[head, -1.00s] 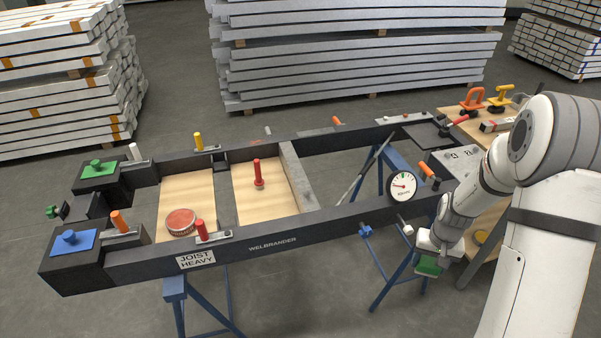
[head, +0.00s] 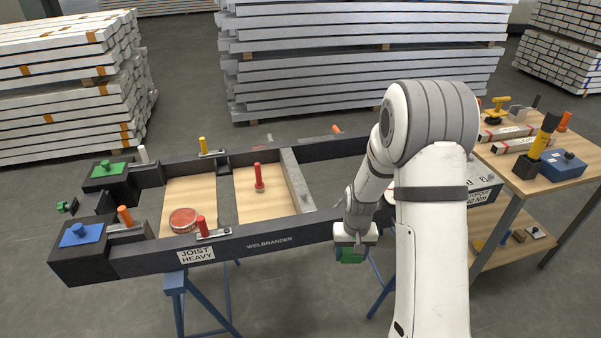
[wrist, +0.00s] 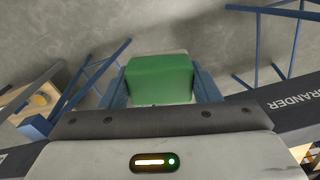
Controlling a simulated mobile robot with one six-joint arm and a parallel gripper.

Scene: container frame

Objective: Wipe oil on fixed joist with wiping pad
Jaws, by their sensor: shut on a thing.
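My gripper (head: 354,242) is shut on a green wiping pad (head: 351,256) and holds it in front of the dark frame's near rail. In the wrist view the green pad (wrist: 160,78) sits between the two blue fingers, with floor behind it. The fixed joist (head: 297,182) is a grey beam crossing inside the frame, left of my gripper and apart from the pad. I cannot make out the oil clearly on it.
The dark frame's near rail (head: 285,240) lies between my gripper and the joist. An upright red-handled tool (head: 259,178) stands left of the joist. A red round tin (head: 183,220) sits farther left. A wooden workbench (head: 553,186) with tools stands at right.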

